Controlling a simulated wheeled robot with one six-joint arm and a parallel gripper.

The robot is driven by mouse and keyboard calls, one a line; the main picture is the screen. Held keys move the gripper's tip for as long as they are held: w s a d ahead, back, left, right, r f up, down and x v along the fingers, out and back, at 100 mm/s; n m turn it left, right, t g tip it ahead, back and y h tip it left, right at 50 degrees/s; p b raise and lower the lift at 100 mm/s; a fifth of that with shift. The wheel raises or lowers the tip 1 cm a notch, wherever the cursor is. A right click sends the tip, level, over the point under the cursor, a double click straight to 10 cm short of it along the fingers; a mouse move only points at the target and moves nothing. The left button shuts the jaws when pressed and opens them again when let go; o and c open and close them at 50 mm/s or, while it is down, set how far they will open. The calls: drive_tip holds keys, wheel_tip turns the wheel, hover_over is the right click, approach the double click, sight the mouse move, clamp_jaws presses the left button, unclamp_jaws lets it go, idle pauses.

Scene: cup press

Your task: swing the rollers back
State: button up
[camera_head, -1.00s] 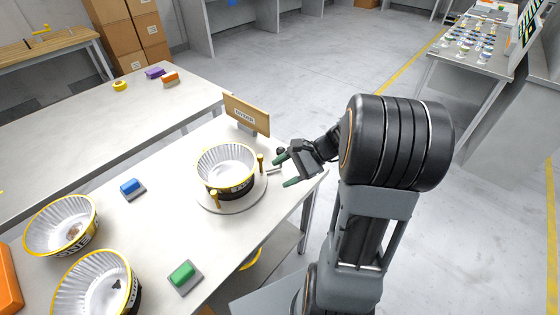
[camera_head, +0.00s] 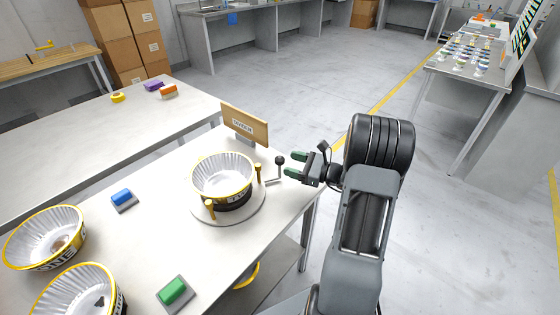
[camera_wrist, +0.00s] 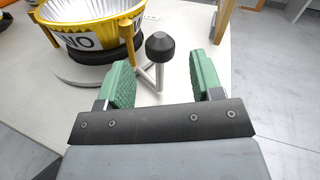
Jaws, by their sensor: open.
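The cup press stands on the near table. A ribbed white cup with a yellow rim (camera_head: 224,172) sits in it on a round grey base (camera_head: 245,212). Yellow rollers on posts stand beside the cup, one at front left (camera_head: 210,209) and one at right (camera_head: 258,171). A crank lever with a black ball knob (camera_head: 280,160) sticks out at the right of the base. My gripper (camera_head: 291,164) is open just right of the knob. In the wrist view the black knob (camera_wrist: 160,46) stands beyond and between the green fingertips (camera_wrist: 162,80), with nothing held.
A wooden sign board (camera_head: 244,124) stands behind the press. Two more ribbed cups (camera_head: 45,237) are at the left. A blue button (camera_head: 122,196) and a green button (camera_head: 172,290) sit on the table. The floor at the right is clear.

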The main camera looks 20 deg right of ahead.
sight(280, 160)
drive_tip(key=shift+x, duration=2.45)
drive_tip(key=shift+c, duration=0.4)
clamp_jaws()
